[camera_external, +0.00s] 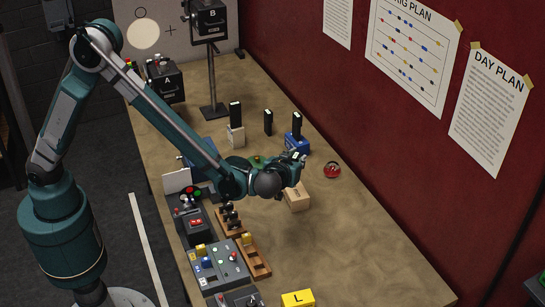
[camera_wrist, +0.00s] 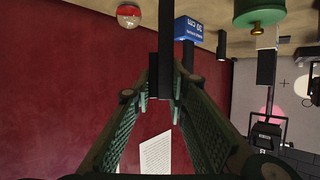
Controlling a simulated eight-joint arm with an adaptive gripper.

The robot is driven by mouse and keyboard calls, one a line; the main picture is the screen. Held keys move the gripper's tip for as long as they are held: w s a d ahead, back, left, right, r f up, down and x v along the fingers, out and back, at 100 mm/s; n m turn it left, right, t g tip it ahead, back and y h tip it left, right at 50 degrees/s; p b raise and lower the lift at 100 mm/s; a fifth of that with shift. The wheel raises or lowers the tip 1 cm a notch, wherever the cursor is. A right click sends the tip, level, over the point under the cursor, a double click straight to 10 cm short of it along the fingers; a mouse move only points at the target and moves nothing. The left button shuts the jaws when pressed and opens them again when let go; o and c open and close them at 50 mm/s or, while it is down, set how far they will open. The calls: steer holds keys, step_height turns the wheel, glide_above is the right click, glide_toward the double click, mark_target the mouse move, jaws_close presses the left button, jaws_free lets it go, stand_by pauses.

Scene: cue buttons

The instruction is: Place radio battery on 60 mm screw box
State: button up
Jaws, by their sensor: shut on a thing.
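My gripper (camera_external: 298,158) is above the tabletop, just over the far side of a small cardboard box (camera_external: 297,198). In the wrist view my gripper (camera_wrist: 163,85) is closed on a narrow black bar, apparently the radio battery (camera_wrist: 165,45), which runs out of the top of that picture. In the external view I cannot make out the held battery clearly. The cardboard box sits on the table; its marking is too small to read, so I cannot confirm it is the 60 mm screw box. Whether the battery touches it is not visible.
Similar black upright pieces stand on a white box (camera_external: 236,136), on the bare table (camera_external: 268,122) and on a blue box (camera_external: 297,141). A red round object (camera_external: 332,170) lies to the right. Button panels (camera_external: 219,262) line the left edge. The table's front right is clear.

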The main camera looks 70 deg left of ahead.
steer(key=shift+f, duration=0.1)
steer(key=shift+f, duration=1.8)
steer(key=shift+f+b, duration=0.1)
steer(key=shift+b, duration=0.2)
steer(key=o, duration=0.9)
steer(key=v, duration=1.2)
steer(key=shift+p, duration=0.4)
